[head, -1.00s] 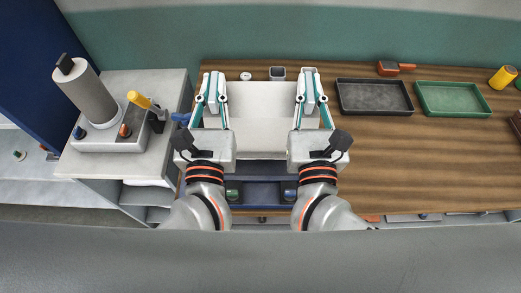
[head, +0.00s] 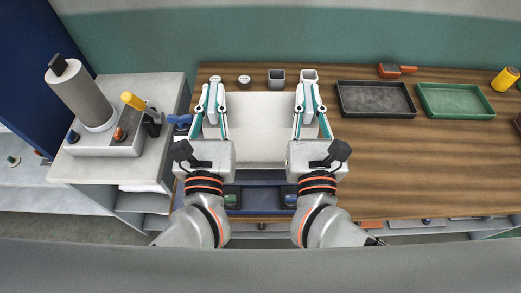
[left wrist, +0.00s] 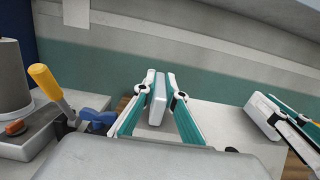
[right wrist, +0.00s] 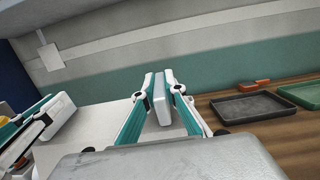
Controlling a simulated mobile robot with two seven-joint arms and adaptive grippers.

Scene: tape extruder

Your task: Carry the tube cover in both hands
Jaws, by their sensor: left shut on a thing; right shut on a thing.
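The tube cover (head: 258,125) is a broad white panel with a raised white grip block at each side. It spans the gap between my two grippers in the head view. My left gripper (head: 213,97) is shut on the left block, which shows between its teal fingers in the left wrist view (left wrist: 158,100). My right gripper (head: 309,98) is shut on the right block, also seen in the right wrist view (right wrist: 161,100). The cover looks roughly level. Its underside is hidden, so I cannot tell its height above what lies below.
A grey cylinder machine (head: 84,98) with a yellow-handled lever (head: 134,101) stands at left. A black tray (head: 375,98) and green tray (head: 454,99) lie right. The wooden table (head: 420,165) is clear in front.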

